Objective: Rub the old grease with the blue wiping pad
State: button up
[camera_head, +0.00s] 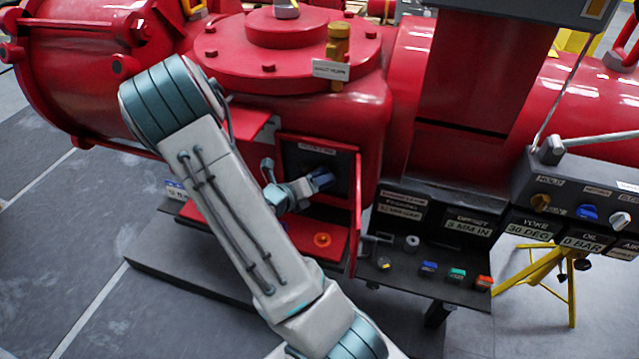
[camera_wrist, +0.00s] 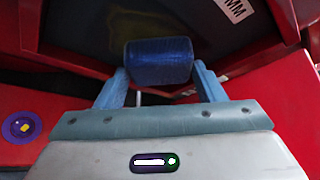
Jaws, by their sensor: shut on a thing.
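My gripper (camera_wrist: 158,78) is shut on the blue wiping pad (camera_wrist: 158,60), which sits between its two blue fingertips in the wrist view. In the head view my gripper (camera_head: 308,187) reaches from the left to the front of a dark square opening in the red housing, and the blue pad (camera_head: 323,179) shows at its tip. The dark recess (camera_wrist: 210,30) lies just beyond the pad in the wrist view. I cannot tell whether the pad touches a surface there.
A red door panel (camera_head: 358,215) stands at the opening's right edge. A dark tray (camera_head: 450,284) at the right holds several small coloured items. A control panel (camera_head: 590,200) stands farther right.

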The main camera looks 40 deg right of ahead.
jog(key=shift+w+a+p, duration=0.4)
jog(key=shift+w+a, duration=0.15)
jog(key=shift+w, duration=0.45)
jog(key=shift+w+a+p, duration=0.45)
jog(key=shift+w+a, duration=0.1)
jog(key=shift+w, duration=0.5)
jog(key=shift+w+a+p, duration=0.4)
jog(key=shift+w+a, duration=0.15)
jog(key=shift+w, duration=0.45)
jog(key=shift+s+a, duration=0.1)
jog(key=shift+s+a+p, duration=0.15)
jog(key=shift+s+a, duration=0.35)
jog(key=shift+a, duration=0.3)
jog(key=shift+s+a+p, duration=0.15)
jog(key=shift+s+a, duration=0.3)
jog(key=shift+a, duration=0.4)
jog(key=shift+s+a+p, duration=0.15)
jog(key=shift+s+a, duration=0.35)
jog(key=shift+a, duration=0.3)
jog(key=a, duration=0.1)
jog(key=s+a, duration=0.1)
jog(key=shift+s+a, duration=0.3)
jog(key=shift+d, duration=0.1)
jog(key=w+d, duration=0.3)
jog(key=d, duration=0.2)
jog(key=shift+w+d, duration=0.35)
jog(key=shift+w, duration=0.05)
